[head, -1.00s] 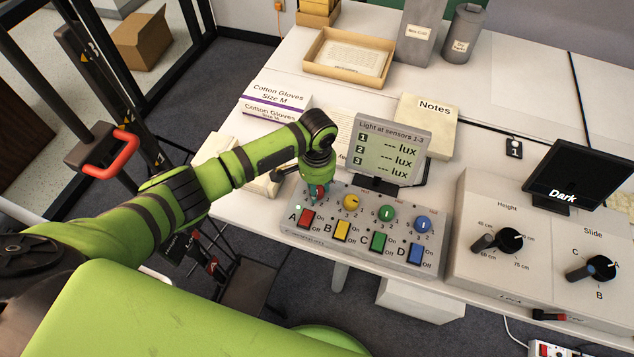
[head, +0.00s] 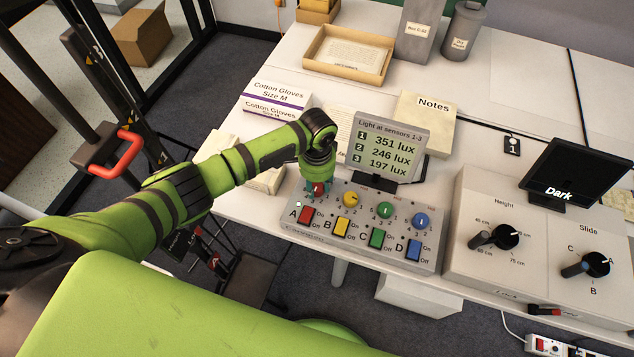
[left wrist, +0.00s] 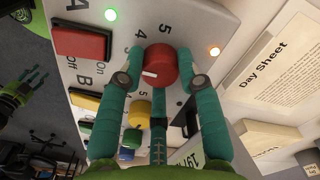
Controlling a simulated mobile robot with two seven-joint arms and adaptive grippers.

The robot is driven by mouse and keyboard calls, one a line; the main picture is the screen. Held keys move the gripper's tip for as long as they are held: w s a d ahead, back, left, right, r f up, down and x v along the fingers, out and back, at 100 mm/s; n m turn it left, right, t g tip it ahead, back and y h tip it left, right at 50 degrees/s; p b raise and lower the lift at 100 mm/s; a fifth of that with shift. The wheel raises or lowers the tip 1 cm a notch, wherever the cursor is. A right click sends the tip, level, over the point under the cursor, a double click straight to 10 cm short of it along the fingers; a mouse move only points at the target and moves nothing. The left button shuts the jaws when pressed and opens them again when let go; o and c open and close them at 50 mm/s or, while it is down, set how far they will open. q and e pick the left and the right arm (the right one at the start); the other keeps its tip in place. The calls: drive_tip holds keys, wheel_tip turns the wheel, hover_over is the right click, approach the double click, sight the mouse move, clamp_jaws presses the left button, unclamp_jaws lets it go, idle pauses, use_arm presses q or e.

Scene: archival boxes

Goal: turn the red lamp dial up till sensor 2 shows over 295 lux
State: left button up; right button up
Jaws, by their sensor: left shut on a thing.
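The red lamp dial (left wrist: 160,66) is above the red switch A (head: 309,214) on the grey control box (head: 347,257). My left gripper (left wrist: 160,76) is shut on the red dial, with a teal finger on each side of it in the left wrist view. The dial's white mark points towards the side of the numbers 4 and 3. The light display (head: 391,149) reads 351 lux for sensor 1, 246 lux for sensor 2 and 197 lux for sensor 3.
Yellow (head: 351,199), green (head: 385,209) and blue (head: 421,220) dials stand in a row beside the red one, each above a switch. A Notes box (head: 425,122) and a glove box (head: 277,99) lie behind. A dark screen (head: 577,175) stands at right.

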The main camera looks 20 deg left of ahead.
sight(317, 186)
use_arm(q)
drive_tip(key=o, duration=1.1)
drive_tip(key=shift+o, duration=0.2)
drive_tip(key=shift+r, duration=0.25)
wheel_tip(317, 186, up, 7)
